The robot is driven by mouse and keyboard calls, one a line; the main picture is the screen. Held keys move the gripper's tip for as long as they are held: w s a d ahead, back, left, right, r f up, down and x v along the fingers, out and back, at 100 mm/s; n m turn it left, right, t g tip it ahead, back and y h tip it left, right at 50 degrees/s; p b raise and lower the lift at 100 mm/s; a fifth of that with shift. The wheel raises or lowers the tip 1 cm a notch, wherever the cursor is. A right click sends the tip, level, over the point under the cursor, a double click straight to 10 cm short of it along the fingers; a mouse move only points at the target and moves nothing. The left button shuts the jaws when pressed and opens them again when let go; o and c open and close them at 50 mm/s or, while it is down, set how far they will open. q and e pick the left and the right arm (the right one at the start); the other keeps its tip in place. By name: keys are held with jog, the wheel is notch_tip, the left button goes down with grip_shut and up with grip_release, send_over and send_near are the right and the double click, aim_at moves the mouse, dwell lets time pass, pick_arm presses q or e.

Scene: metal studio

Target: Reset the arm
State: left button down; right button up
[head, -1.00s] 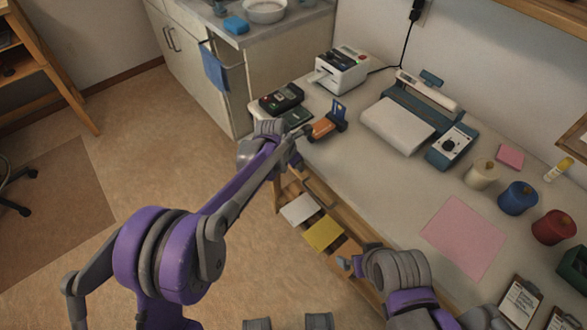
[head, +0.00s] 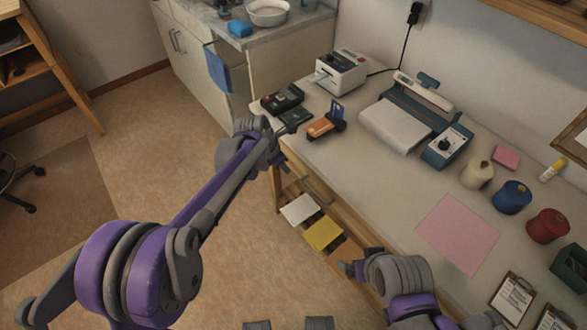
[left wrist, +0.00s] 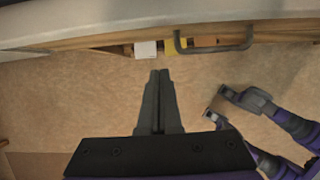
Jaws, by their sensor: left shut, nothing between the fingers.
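My left gripper (head: 279,158) is at the near left corner of the worktable in the head view, partly hidden by its own wrist. In the left wrist view its fingers (left wrist: 159,76) are together with nothing between them, above bare floor and pointing toward the table's front edge. My right gripper (head: 347,268) is low at the table's front edge in the head view. It also shows at the right of the left wrist view (left wrist: 216,104), with its fingers apart and nothing seen between them.
An orange and blue tool (head: 325,123) lies on the worktable (head: 390,185) near the left gripper, beside a black card terminal (head: 283,98). A label printer (head: 341,72) and a blue sealing device (head: 445,146) stand behind.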

pick_arm(q)
jog(key=v, duration=0.5)
jog(key=shift+w+a+r+p, duration=0.2)
jog(key=shift+a+r+p, duration=0.15)
jog(key=s+a+r+m+t+y+p, duration=0.1)
jog(key=s+a+r+m+p, duration=0.2)
jog(key=s+a+r+m, duration=0.3)
jog(key=s+a+r+m+t+y+p, duration=0.1)
jog(key=s+a+r+m+p, duration=0.2)
jog(key=s+a+r+m, duration=0.45)
jog(key=s+a+f+m+p, duration=0.1)
jog(key=s+a+m+p, duration=0.1)
jog(key=s+m, duration=0.3)
jog(key=s+a+f+m+t+y+p, duration=0.1)
jog(key=s+a+m+p, duration=0.1)
jog(key=s+m, duration=0.4)
jog(key=s, duration=0.3)
jog(key=shift+s+f+y, duration=0.2)
jog(key=shift+s+y, duration=0.1)
jog(key=shift+s, duration=0.1)
